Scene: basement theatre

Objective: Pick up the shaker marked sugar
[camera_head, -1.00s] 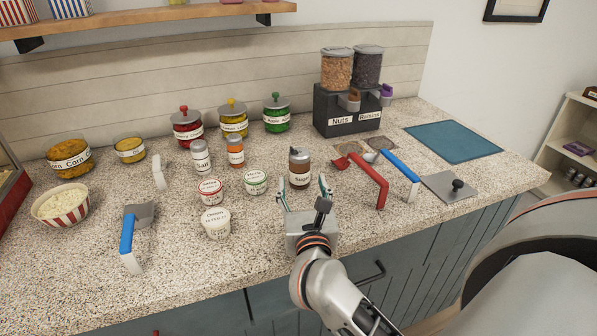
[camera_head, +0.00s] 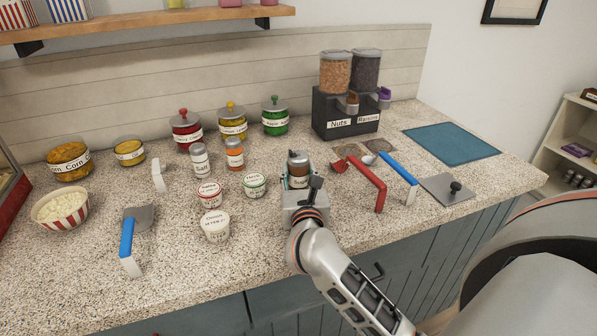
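The sugar shaker (camera_head: 299,162), a brown-filled jar with a grey lid, stands upright on the speckled counter. Its label and lower part are mostly hidden by my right gripper (camera_head: 299,182). The fingers of my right gripper reach along both sides of the shaker from the front. I cannot tell whether they press on it. A similar shaker marked salt (camera_head: 200,160) stands to the left, beside an orange-filled shaker (camera_head: 235,154). My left gripper is out of view.
Small labelled tubs (camera_head: 209,194) stand left of my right gripper. A red-handled scoop (camera_head: 369,182) and a blue-handled one (camera_head: 399,175) lie close on the right. The nuts and raisins dispenser (camera_head: 345,112) is behind.

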